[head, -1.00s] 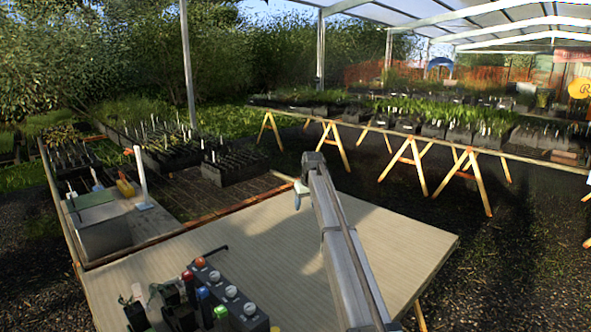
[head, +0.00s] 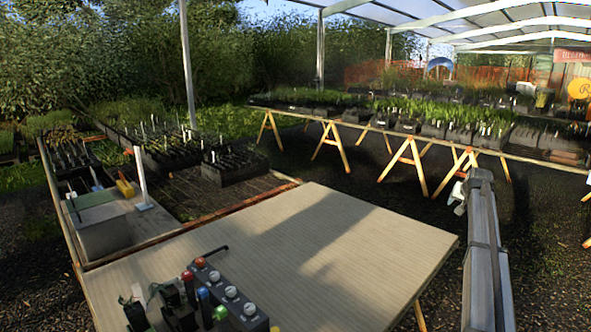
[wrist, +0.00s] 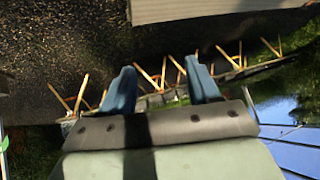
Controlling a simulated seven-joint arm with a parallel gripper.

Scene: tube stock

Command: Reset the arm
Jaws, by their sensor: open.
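My gripper (wrist: 163,88) shows in the wrist view with its two blue fingers spread apart and nothing between them. In the head view my arm stands at the right, beyond the right edge of the table (head: 300,230), and the end of my gripper (head: 457,197) shows only in small part at its top left.
Dark holders (head: 172,305) stand left of the rack. A grey box (head: 103,232) and a white upright stand (head: 141,180) are beyond the table at the left. Trestle benches with potted plants (head: 430,120) run along the back. Most of the tabletop is bare.

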